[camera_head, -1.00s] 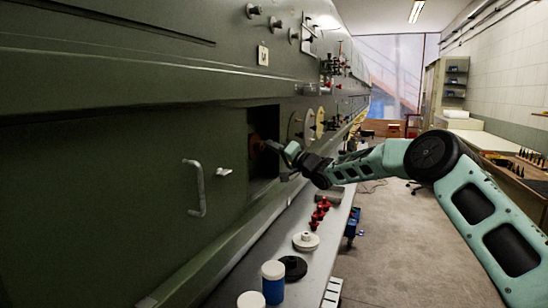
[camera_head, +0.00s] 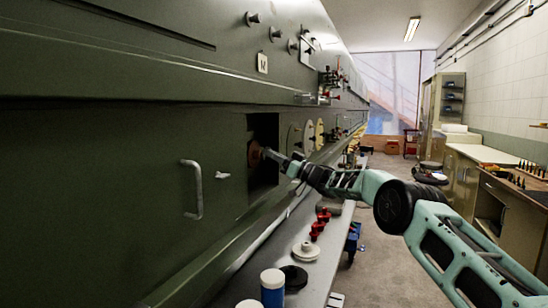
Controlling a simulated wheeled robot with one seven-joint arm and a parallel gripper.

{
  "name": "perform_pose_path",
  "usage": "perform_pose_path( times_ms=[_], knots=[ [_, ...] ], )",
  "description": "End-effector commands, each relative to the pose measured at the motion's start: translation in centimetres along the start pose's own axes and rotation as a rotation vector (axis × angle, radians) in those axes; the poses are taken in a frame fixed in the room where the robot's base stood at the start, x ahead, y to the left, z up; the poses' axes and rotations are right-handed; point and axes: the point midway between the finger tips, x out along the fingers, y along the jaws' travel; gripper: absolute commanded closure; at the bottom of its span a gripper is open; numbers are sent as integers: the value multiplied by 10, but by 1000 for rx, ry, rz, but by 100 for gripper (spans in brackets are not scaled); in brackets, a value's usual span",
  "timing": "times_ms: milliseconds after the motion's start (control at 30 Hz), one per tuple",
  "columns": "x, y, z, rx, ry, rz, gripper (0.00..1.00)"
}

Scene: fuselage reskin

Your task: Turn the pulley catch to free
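A reddish-brown round part (camera_head: 255,154), perhaps the pulley, sits inside the dark square opening (camera_head: 264,185) in the green fuselage side. My gripper (camera_head: 270,153) reaches in from the right, with its tip at or very near this part. I cannot tell whether it touches. The fingers are too small and end-on to show whether they are open or shut. No separate catch can be made out; it may be hidden behind the gripper tip or too small to see.
A metal handle (camera_head: 196,190) and a small light knob (camera_head: 222,175) stick out left of the opening. The ledge below carries a blue-and-white jar (camera_head: 272,288), black and white discs (camera_head: 305,251) and red parts (camera_head: 318,227).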

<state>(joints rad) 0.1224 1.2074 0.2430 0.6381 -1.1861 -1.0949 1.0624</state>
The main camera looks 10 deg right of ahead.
Motion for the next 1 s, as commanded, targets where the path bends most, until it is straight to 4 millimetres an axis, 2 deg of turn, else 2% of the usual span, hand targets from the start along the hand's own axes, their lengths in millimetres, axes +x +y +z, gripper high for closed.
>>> perform_pose_path(
  times_ms=[667, 700, 733, 767, 1000],
  knots=[
    [-1, 0, 2, -51, -2, -23, 100],
    [-1, 0, 2, -51, -2, -22, 84],
    [-1, 0, 2, -51, -2, -22, 76],
    [-1, 0, 1, -51, -2, -22, 74],
    [0, 1, 0, -51, -1, -21, 74]
  ],
)
